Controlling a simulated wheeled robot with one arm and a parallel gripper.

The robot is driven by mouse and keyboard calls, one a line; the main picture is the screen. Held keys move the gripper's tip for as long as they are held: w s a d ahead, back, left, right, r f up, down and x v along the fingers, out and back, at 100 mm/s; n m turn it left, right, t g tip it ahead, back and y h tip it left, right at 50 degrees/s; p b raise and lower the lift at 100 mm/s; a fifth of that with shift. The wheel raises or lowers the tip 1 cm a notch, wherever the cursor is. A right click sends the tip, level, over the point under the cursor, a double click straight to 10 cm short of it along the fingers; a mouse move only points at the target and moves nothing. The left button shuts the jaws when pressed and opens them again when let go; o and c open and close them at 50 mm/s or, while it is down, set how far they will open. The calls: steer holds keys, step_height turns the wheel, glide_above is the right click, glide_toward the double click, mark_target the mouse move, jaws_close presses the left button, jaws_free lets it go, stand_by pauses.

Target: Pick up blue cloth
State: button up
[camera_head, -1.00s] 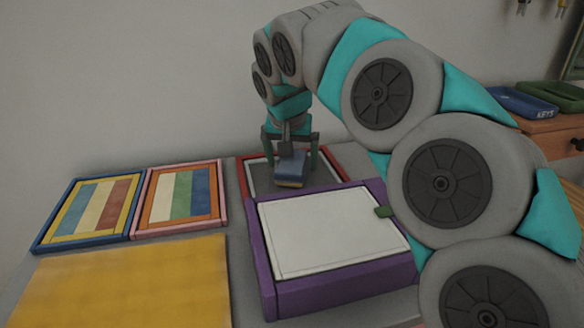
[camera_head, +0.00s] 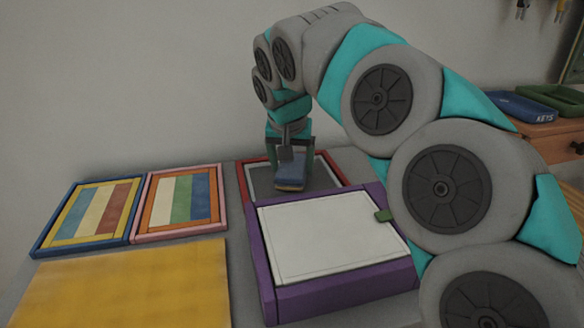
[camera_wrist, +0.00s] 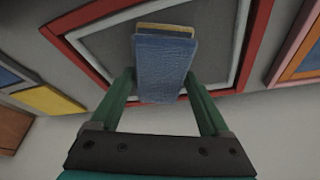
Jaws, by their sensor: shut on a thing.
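The blue cloth (camera_head: 290,171) is a folded, block-like bundle with a yellowish layer at one edge. In the wrist view the blue cloth (camera_wrist: 165,68) sits between the two green fingers of my gripper (camera_wrist: 164,92). In the head view my gripper (camera_head: 290,160) points down with its fingers on either side of the cloth, shut on it. The cloth is over the grey middle of the red-framed tray (camera_head: 333,168). I cannot tell whether its underside touches the tray.
A purple box with a white lid (camera_head: 330,239) stands in front of the red-framed tray. Two striped framed panels (camera_head: 87,212) (camera_head: 181,202) lie to the left. A yellow mat (camera_head: 125,282) is at front left. Blue and green trays (camera_head: 555,97) are at far right.

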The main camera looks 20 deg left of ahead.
mark_target(292, 166)
steer(key=shift+r, duration=0.15)
steer(key=shift+r+p, duration=0.2)
steer(key=shift+p, duration=0.15)
steer(key=shift+r, duration=0.3)
step_height(292, 166, up, 9)
steer(key=shift+b, duration=0.3)
steer(key=shift+r, duration=0.1)
steer(key=o, duration=1)
steer(key=c, duration=0.7)
steer(key=shift+s, duration=0.1)
